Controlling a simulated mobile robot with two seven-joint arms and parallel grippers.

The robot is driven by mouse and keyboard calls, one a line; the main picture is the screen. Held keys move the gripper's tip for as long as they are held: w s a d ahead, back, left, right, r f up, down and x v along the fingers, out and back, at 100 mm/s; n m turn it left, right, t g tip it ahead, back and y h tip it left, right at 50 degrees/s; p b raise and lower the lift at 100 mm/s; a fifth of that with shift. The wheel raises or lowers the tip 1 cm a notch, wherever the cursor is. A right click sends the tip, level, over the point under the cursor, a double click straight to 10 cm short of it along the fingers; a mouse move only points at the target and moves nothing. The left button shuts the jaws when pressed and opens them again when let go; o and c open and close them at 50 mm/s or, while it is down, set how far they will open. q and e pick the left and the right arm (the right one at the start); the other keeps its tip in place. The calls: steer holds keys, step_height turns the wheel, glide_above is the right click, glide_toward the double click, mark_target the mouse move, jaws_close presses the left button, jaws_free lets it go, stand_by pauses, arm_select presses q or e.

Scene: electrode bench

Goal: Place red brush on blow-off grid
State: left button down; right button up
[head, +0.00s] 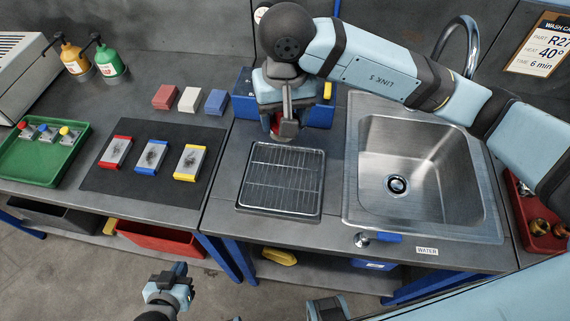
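The blow-off grid (282,180) is a wire rack in a dark tray left of the sink, with nothing on it. A small red part (274,122), possibly the red brush, shows beside my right gripper (287,128), mostly hidden. My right gripper points down just behind the grid's far edge, in front of a blue holder (319,113). Its fingers overlap in this view, so I cannot tell whether it grips the red part. My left gripper (172,280) is low at the bottom, in front of the bench, away from the objects; its finger opening is unclear.
A steel sink (385,215) with a tap (463,35) is right of the grid. A dark mat (130,185) holds red-, blue- and yellow-edged plates. Red (165,97), white (190,99) and blue (216,102) blocks stand behind it. A green tray (45,172) is far left.

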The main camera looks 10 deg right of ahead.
step_height(320, 180, down, 16)
steer(key=shift+f+p, duration=0.1)
steer(key=shift+p, duration=1.1)
steer(key=shift+f+b, duration=0.3)
steer(key=shift+b, duration=0.05)
steer(key=o, duration=0.9)
steer(key=shift+r, duration=0.15)
steer(key=shift+r+p, duration=0.2)
steer(key=shift+p, duration=0.25)
steer(key=shift+d+r+b, duration=0.1)
steer(key=shift+r+b, duration=0.25)
steer(key=shift+r, duration=0.05)
step_height(320, 180, up, 11)
steer(key=shift+d+f+b, duration=0.1)
steer(key=shift+d+b, duration=0.05)
steer(key=shift+b, duration=0.9)
